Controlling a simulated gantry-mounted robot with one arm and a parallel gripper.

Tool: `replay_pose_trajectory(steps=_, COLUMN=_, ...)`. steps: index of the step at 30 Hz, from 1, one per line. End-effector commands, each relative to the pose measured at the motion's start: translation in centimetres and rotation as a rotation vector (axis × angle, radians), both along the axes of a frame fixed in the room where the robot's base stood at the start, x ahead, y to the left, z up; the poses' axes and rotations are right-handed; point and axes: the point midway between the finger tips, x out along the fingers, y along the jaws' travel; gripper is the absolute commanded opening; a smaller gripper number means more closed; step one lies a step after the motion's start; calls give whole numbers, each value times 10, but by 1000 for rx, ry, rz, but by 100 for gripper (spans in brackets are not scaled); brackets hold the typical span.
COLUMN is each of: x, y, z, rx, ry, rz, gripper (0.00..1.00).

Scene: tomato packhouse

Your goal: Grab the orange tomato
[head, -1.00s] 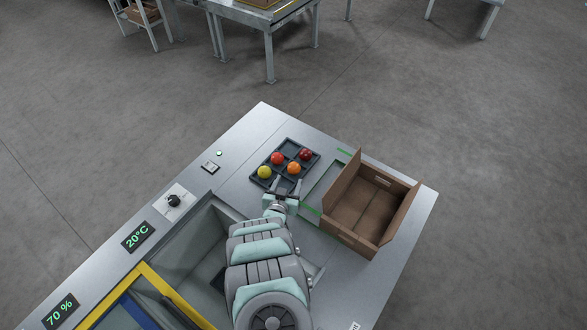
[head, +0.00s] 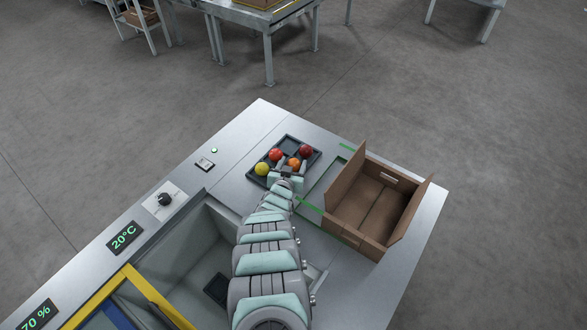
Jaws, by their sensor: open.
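The orange tomato (head: 294,163) sits in a dark compartment tray (head: 290,141) on the metal worktop. My gripper (head: 291,165) is open at the tray, with its fingers reaching to either side of the orange tomato. Its lower part is partly hidden by the gripper. Whether the fingers touch it I cannot tell. A red tomato (head: 306,151) lies just to its upper right. Another red-orange tomato (head: 276,154) lies to its upper left, and a yellow tomato (head: 262,169) lies at the left.
An open cardboard box (head: 370,207) stands right of the tray, its flaps raised. A sunken bin (head: 190,245) with a yellow edge lies at lower left. A knob (head: 164,199) and a switch (head: 205,164) sit on the worktop.

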Motion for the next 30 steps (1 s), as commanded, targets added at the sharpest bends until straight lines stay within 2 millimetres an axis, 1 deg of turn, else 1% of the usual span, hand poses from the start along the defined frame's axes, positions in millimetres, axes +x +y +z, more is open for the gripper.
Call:
replay_pose_trajectory(steps=1, x=3, y=-1, z=-3, rx=0, ry=-2, rz=-1, gripper=57)
replay_pose_trajectory(steps=6, x=9, y=-2, z=-3, rx=1, ry=0, rz=1, gripper=57)
replay_pose_trajectory(steps=13, x=9, y=-2, z=-3, rx=1, ry=1, rz=1, gripper=57)
replay_pose_trajectory(steps=26, x=9, y=-2, z=-3, rx=1, ry=1, rz=1, gripper=22)
replay_pose_trajectory(steps=27, x=9, y=-2, z=-3, rx=1, ry=1, rz=1, gripper=20)
replay_pose_trajectory(steps=30, x=9, y=-2, z=-3, rx=1, ry=1, rz=1, gripper=20)
